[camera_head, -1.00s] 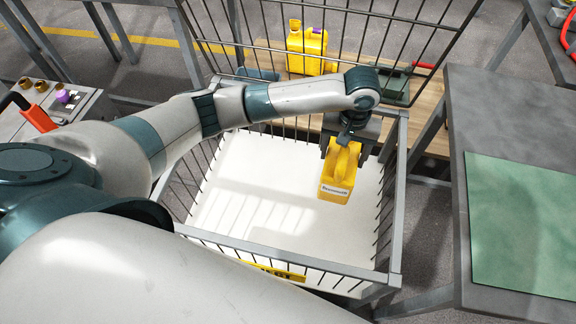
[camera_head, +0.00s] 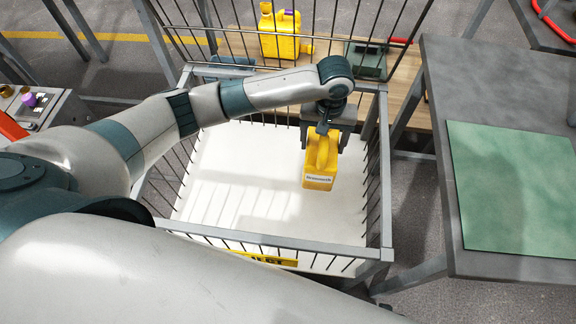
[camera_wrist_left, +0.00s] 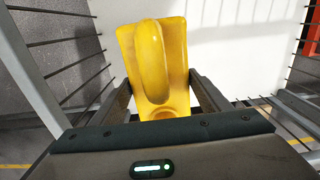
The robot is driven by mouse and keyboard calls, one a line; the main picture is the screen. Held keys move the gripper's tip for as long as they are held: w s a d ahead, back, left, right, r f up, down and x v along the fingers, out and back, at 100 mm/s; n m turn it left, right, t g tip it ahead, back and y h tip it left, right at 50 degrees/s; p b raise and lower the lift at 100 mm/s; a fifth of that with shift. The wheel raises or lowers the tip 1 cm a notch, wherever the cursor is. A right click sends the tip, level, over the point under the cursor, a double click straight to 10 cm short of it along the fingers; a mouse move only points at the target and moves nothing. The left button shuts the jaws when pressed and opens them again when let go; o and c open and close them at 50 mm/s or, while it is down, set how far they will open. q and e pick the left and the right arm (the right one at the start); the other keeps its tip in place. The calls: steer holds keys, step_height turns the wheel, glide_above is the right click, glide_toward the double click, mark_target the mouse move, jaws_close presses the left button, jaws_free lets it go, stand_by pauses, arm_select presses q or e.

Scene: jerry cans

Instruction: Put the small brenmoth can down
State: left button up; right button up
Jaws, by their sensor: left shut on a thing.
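The small yellow Brenmoth can (camera_head: 319,170) is in my left gripper (camera_head: 324,136), over the right part of the wire-sided cart with a white floor (camera_head: 235,185). Its label faces the head camera, and it hangs roughly upright. In the left wrist view the can (camera_wrist_left: 155,65) sits between the two fingers of my left gripper (camera_wrist_left: 160,92), its handle toward the camera. I cannot tell whether its base touches the white floor. My right gripper is not in view.
A larger yellow can (camera_head: 281,35) stands on a wooden surface behind the cart's raised wire side. A grey table with a green mat (camera_head: 512,190) is at the right. The cart's wire walls surround the can; the white floor left of it is bare.

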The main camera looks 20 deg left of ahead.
arm_select(q)
steer(key=s+a+f, duration=0.5)
steer(key=s+a, duration=0.1)
steer(key=shift+s+f, duration=0.15)
steer(key=shift+s, duration=0.05)
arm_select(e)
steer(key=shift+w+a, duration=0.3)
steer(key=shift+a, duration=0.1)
arm_select(q)
steer(key=shift+a, duration=0.1)
step_height(320, 180, down, 4)
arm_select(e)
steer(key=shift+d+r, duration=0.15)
arm_select(q)
steer(key=shift+f, duration=0.1)
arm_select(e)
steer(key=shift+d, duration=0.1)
